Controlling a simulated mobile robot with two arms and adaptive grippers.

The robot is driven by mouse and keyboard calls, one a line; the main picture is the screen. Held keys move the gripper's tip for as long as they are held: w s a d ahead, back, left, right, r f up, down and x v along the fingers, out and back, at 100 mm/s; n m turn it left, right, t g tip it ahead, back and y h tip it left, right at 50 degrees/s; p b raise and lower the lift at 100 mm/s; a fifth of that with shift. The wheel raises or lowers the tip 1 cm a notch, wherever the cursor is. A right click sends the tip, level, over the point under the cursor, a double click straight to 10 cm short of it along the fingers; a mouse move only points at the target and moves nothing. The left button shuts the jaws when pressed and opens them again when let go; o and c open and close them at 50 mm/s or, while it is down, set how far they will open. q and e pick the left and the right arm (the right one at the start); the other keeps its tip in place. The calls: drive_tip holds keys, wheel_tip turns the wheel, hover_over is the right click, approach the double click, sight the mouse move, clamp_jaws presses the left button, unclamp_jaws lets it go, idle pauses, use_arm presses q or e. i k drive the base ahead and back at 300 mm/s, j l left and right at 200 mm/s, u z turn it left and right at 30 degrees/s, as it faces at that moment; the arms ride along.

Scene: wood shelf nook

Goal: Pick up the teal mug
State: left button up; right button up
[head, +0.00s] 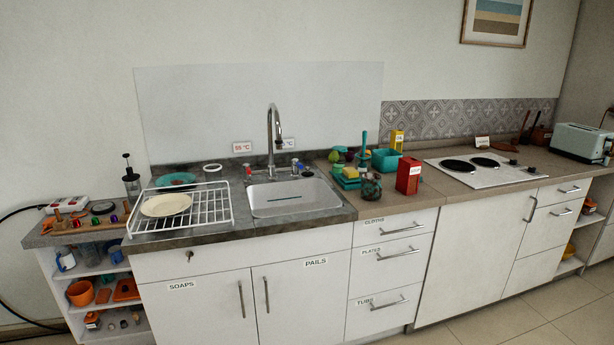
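A dark teal mug-like vessel (371,186) with brownish mottling stands upright on the counter to the right of the sink, near the front edge. It is the closest match to the teal mug; I cannot make out a handle. A red box (408,176) with a white label stands just to its right. Neither of my grippers shows in the head view, and nothing is holding the mug.
A teal bin (385,161) and a yellow box (397,140) stand behind the mug. The sink (292,197) and a white dish rack (208,212) with a cream plate (166,205) are to the left. A white hob (482,169) is to the right. Floor shows at the lower right.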

sight(371, 188)
drive_tip(key=i+z, duration=0.15)
drive_tip(key=i, duration=0.2)
drive_tip(key=i+l, duration=0.3)
drive_tip(key=l, duration=0.2)
drive_tip(key=i+l, duration=0.65)
drive_tip(key=l, duration=0.3)
